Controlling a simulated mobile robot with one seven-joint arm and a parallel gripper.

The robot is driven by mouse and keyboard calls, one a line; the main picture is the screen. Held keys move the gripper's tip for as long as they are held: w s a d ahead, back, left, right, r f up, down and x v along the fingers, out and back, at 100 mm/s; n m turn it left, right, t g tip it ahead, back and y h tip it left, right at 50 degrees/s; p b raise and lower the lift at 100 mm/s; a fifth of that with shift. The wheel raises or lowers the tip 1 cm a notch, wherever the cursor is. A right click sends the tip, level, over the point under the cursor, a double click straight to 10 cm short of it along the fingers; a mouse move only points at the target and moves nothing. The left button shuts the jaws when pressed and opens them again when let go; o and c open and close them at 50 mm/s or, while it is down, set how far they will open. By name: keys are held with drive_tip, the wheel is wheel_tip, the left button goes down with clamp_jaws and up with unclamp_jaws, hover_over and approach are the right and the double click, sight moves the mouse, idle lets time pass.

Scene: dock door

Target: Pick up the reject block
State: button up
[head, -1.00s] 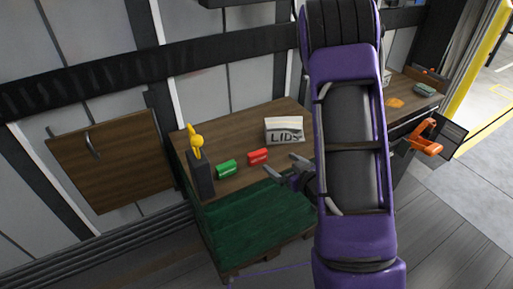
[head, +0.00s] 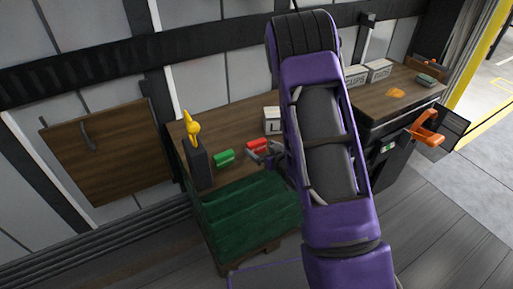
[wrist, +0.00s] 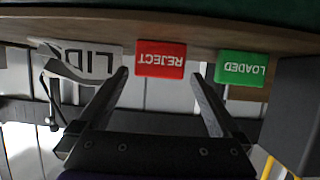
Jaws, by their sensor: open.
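The red reject block (head: 257,145) lies on the wooden bench top (head: 233,122), beside the green LOADED block (head: 224,158). In the wrist view, which is upside down, the red block (wrist: 160,58) reads REJECT and sits between the green block (wrist: 242,68) and the LIDS box (wrist: 85,62). My gripper (head: 256,154) is open and empty, right at the near side of the red block. In the wrist view my gripper's fingertips (wrist: 160,75) stand one on each side of the block's outline. I cannot tell whether they reach past its near face.
The LIDS box (head: 271,120) stands behind the red block, partly hidden by my arm. A dark post with a yellow top (head: 193,127) stands at the left end. A green crate-like unit (head: 247,215) is below the front edge. CUPS boxes (head: 356,75) stand farther right.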

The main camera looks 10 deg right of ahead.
sight(258, 145)
drive_tip(key=x, duration=0.4)
drive_tip(key=shift+w+f, duration=0.1)
drive_tip(key=shift+w, duration=0.3)
drive_tip(key=c, duration=1.1)
